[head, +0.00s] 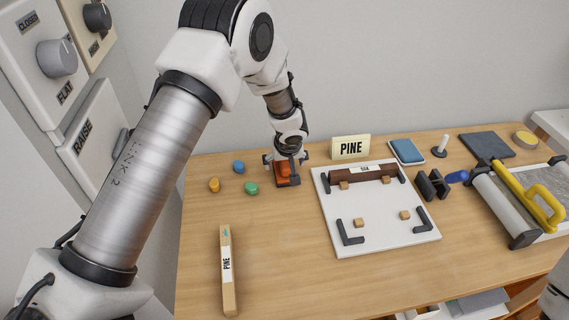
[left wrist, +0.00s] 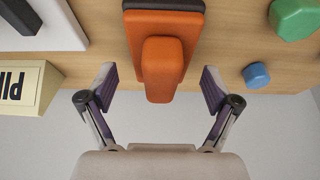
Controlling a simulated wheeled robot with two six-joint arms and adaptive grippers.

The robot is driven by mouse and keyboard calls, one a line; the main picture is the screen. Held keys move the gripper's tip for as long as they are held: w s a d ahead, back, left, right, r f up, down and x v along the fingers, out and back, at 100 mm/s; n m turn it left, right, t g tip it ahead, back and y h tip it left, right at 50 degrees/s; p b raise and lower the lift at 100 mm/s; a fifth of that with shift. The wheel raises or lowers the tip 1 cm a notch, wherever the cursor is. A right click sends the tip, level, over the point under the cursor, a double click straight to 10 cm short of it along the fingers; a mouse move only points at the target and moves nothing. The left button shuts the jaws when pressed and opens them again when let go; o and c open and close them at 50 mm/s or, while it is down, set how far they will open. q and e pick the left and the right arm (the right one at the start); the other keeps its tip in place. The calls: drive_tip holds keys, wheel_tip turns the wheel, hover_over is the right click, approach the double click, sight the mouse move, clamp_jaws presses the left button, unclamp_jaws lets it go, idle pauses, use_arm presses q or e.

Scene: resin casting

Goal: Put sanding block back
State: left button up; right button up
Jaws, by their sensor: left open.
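The sanding block (head: 284,171) looks orange, with a raised grip on a dark base, and rests on the wooden table near its back edge. It also shows in the left wrist view (left wrist: 161,65), with the orange grip facing the camera. My left gripper (head: 287,160) is over the block, pointing down. In the left wrist view its open fingers (left wrist: 160,88) stand to either side of the grip, with a gap on both sides. My right gripper is out of view.
A white board (head: 380,235) with dark corner brackets lies right of the block, by a PINE sign (head: 350,147). Blue (head: 238,167), green (head: 251,188) and orange (head: 214,185) pieces lie left. A PINE-labelled strip (head: 227,285) lies in front. The table's front middle is clear.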

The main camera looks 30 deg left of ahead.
sight(287, 178)
use_arm(q)
drive_tip(key=v, duration=1)
drive_tip(key=shift+s+r, duration=0.2)
drive_tip(key=shift+r, duration=0.15)
drive_tip(key=shift+r, duration=0.1)
